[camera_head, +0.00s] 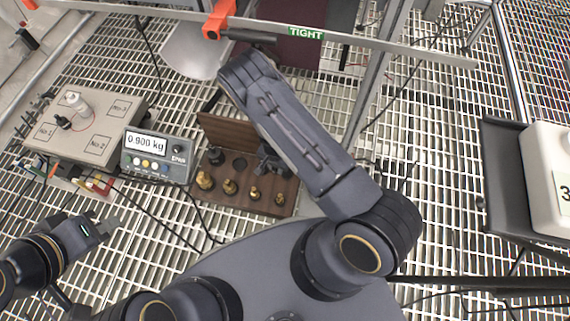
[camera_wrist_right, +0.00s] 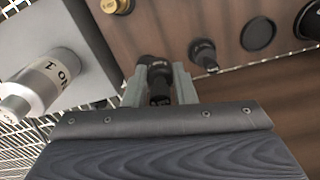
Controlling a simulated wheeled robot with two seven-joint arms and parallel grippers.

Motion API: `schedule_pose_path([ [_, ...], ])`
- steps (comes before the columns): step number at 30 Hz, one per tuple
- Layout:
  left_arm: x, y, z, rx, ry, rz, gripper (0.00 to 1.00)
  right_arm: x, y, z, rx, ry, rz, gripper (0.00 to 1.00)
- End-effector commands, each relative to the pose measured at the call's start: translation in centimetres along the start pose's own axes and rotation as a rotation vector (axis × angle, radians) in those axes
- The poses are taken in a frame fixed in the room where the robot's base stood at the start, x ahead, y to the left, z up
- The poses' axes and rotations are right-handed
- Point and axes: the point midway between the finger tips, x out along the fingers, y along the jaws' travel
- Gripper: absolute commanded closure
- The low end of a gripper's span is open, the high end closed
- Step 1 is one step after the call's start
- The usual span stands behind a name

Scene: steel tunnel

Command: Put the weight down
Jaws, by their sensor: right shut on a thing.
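A black weight (camera_wrist_right: 158,72) is between the fingers of my right gripper (camera_wrist_right: 160,90) in the right wrist view, and the gripper is shut on it. In the head view this gripper (camera_head: 271,160) is at the right end of the back row of the wooden weight rack (camera_head: 238,199), partly hidden by my arm. I cannot tell whether the held weight touches the rack. Other black weights (camera_wrist_right: 203,52) and an empty-looking dark round seat (camera_wrist_right: 258,35) are beside it. Several brass weights (camera_head: 229,188) stand in the front row. My left gripper (camera_head: 105,228) is at lower left, away from the rack; its opening is unclear.
A scale display (camera_head: 157,155) reading 0.900 kg stands left of the rack. A grey platform with numbered spots (camera_head: 85,125) is further left. A long metal beam (camera_head: 370,42) with an orange clamp (camera_head: 217,20) crosses the back. A white container (camera_head: 548,180) stands far right.

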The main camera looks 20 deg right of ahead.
Motion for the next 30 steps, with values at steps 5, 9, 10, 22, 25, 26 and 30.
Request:
schedule_pose_path([
  [5, -1.7, 0.8, -0.8, 0.000, 0.000, 0.000, 1.00, -2.4, -2.2, 3.5, -0.007, 0.001, 0.001, 1.00],
  [9, -2.3, 1.1, -1.2, 0.000, 0.000, 0.000, 1.00, -3.3, -3.5, 5.5, -0.006, 0.001, 0.000, 1.00],
  [10, -2.4, 1.1, -1.2, 0.000, 0.000, 0.000, 1.00, -3.5, -3.7, 5.9, -0.005, 0.001, 0.000, 1.00],
  [22, -2.9, 1.3, -1.4, 0.000, 0.000, 0.000, 1.00, -4.3, -4.9, 7.8, 0.000, 0.001, 0.000, 1.00],
  [25, -2.9, 1.3, -1.4, 0.000, 0.000, 0.000, 1.00, -4.2, -4.9, 7.8, 0.000, 0.001, 0.000, 1.00],
  [26, -2.9, 1.3, -1.4, 0.000, 0.000, 0.000, 1.00, -4.2, -4.9, 7.8, 0.000, 0.001, 0.000, 1.00],
  [30, -2.9, 1.3, -1.4, 0.000, 0.000, 0.000, 1.00, -4.2, -4.9, 7.8, 0.000, 0.001, 0.000, 1.00],
])
